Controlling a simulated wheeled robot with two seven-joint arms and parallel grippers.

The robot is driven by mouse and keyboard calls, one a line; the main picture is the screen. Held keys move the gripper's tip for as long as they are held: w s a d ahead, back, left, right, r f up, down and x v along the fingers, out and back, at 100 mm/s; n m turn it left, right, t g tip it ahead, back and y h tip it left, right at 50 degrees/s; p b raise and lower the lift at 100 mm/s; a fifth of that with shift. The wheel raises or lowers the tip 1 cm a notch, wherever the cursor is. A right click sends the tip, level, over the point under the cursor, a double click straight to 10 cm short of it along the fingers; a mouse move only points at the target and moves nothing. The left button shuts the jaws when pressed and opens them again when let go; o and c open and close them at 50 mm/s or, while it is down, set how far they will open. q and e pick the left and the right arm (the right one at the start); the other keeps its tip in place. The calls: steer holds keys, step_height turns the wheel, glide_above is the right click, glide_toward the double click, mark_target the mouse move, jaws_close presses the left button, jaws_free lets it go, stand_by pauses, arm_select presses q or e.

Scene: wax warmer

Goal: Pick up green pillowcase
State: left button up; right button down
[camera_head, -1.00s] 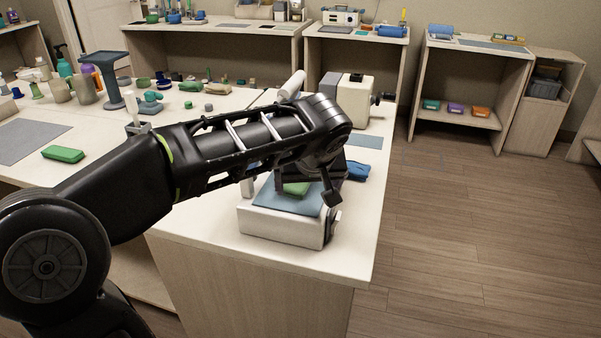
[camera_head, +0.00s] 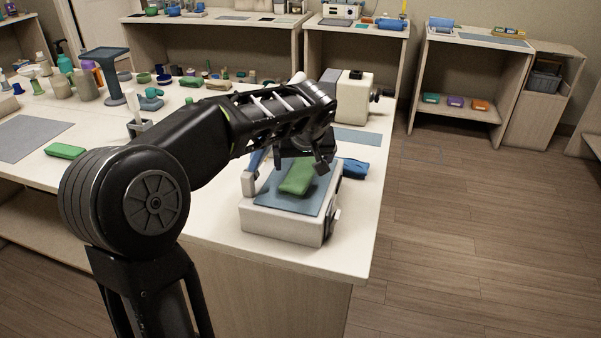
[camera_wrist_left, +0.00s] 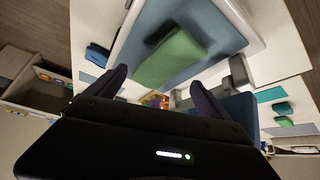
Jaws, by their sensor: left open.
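The green pillowcase (camera_head: 298,179) lies as a folded green pad on the blue-grey top of a white press-like device (camera_head: 283,222) near the counter's front corner. In the left wrist view the pillowcase (camera_wrist_left: 170,59) lies just beyond the fingertips, on the blue-grey pad (camera_wrist_left: 213,27). My left gripper (camera_head: 304,165) is at the far side of the pillowcase in the head view, partly hidden by its own wrist. In the left wrist view my left gripper (camera_wrist_left: 157,80) has its fingers spread with nothing between them. My right gripper is out of view.
A blue folded cloth (camera_head: 354,168) lies right of the device. A white machine with a crank (camera_head: 357,98) stands behind. Another green folded item (camera_head: 65,151) lies on the left counter (camera_head: 92,136), near a grey mat (camera_head: 28,138). Floor on the right is clear.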

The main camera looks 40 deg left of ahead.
mark_target(301, 169)
arm_select(q)
steer(key=x, duration=0.4)
steer(key=shift+f+p, duration=0.25)
steer(key=shift+p, duration=0.05)
steer(key=c, duration=1.9)
steer(key=shift+r, duration=0.2)
jaws_close()
